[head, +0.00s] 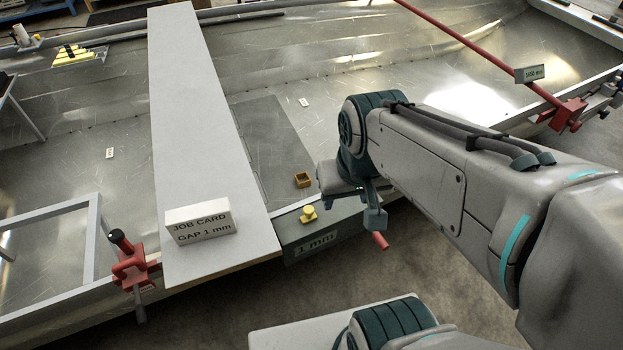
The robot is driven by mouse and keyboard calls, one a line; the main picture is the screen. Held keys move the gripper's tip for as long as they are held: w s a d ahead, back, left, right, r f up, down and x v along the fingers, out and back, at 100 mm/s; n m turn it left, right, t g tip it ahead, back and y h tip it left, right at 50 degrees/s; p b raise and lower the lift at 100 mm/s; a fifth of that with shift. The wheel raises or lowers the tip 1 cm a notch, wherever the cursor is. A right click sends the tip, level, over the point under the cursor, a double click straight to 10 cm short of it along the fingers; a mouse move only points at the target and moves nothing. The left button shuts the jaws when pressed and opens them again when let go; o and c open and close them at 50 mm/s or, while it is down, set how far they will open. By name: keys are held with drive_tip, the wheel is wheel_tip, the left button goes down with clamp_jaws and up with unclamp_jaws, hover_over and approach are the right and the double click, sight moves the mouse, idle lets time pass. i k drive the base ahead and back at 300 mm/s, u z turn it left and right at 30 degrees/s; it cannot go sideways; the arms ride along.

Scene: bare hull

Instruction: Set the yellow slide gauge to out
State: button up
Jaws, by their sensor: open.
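A small yellow knob-like piece (308,213) sits on top of a dark grey-green block (322,238) labelled "1 mm", at the hull's near edge; it looks like the yellow slide gauge. I cannot read its setting. One finger shows clearly; the other is mostly hidden by the gripper body.
A pale plank (205,120) crosses the hull, bearing a card (198,222) reading "JOB CARD GAP 1 mm". A red clamp (131,265) grips the near edge at left. A red bar (470,42) with a tag (529,74) crosses at upper right. A red rod end (380,241) shows below my gripper.

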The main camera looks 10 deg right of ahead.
sight(310, 215)
drive_tip(key=z, duration=0.5)
drive_tip(key=k, duration=1.15)
drive_tip(key=u, duration=0.3)
